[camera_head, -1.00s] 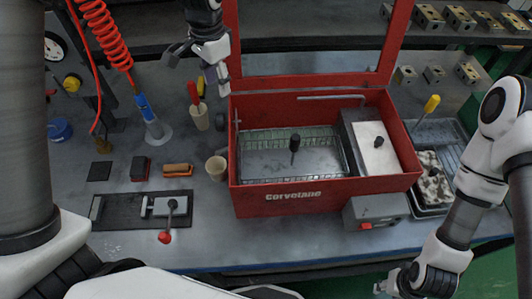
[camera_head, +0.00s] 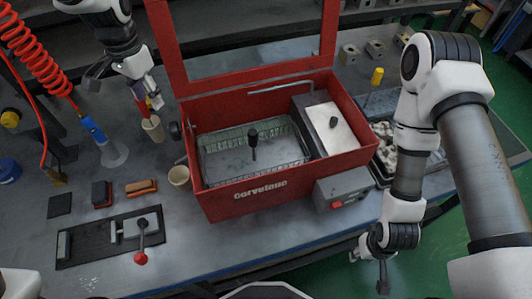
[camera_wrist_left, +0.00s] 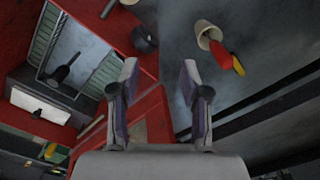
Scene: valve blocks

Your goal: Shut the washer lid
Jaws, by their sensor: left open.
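The washer is an open red box (camera_head: 215,205) with a wire basket inside. Its red lid (camera_head: 240,77) is a frame with a window and stands raised at the back edge. My left gripper (camera_head: 125,90) is open and empty, left of the lid's left post and above the tool cup. In the left wrist view its fingers (camera_wrist_left: 160,75) are spread, with red washer or lid parts below and to the left; I cannot tell whether they touch. My right gripper (camera_head: 369,268) hangs in front of the table at lower right; its fingers are too small to judge.
A grey control box (camera_head: 343,190) is on the washer's front right. A tray of parts (camera_head: 385,165) lies to the right. A shelf runs behind.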

